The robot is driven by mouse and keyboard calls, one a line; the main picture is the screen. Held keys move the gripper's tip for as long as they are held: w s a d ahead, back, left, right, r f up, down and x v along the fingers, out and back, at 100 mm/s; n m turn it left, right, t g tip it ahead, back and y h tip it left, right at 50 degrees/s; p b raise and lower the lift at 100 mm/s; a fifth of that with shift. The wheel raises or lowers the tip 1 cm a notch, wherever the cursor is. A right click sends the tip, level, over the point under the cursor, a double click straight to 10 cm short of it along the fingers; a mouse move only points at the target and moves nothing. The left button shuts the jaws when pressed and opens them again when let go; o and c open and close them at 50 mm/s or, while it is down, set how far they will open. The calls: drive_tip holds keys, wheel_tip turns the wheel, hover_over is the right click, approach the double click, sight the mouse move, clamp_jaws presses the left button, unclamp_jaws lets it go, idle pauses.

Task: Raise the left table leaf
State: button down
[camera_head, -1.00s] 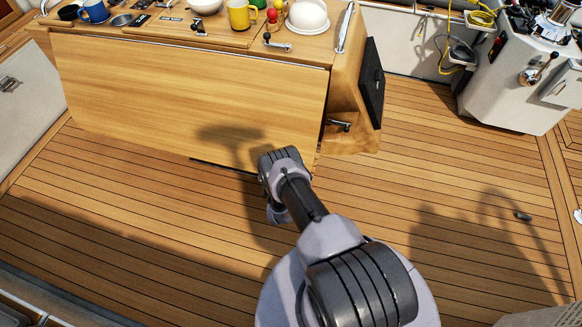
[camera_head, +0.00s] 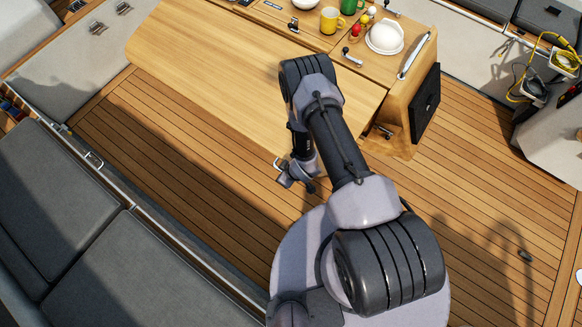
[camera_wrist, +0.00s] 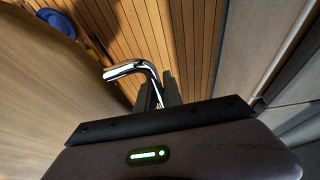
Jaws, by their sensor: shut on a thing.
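The left table leaf (camera_head: 215,60) is a long pale wooden panel along the near side of the table. It appears to slope outward, but I cannot tell its exact angle. Its broad surface fills the left of the wrist view (camera_wrist: 45,105). My gripper (camera_head: 294,172) is beside the leaf near its right end. In the wrist view its dark fingers (camera_wrist: 158,92) are shut on a bent chrome bar (camera_wrist: 126,70). Where the bar joins the leaf is hidden. My arm covers part of the leaf's right end.
A lever (camera_head: 383,131) sits at the table's right end. A grey bench (camera_head: 60,190) with a rail is at left. Plank floor (camera_head: 470,150) is open at right.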

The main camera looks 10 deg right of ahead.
wheel_tip(320, 180, up, 10)
drive_tip(key=s+p, duration=0.1)
drive_tip(key=p, duration=0.4)
drive_tip(key=shift+a, duration=0.45)
drive_tip(key=shift+s, duration=0.15)
drive_tip(key=c, duration=1.8)
unclamp_jaws()
drive_tip(key=shift+a, duration=0.15)
drive_tip(key=shift+o, duration=0.2)
drive_tip(key=shift+r, duration=0.1)
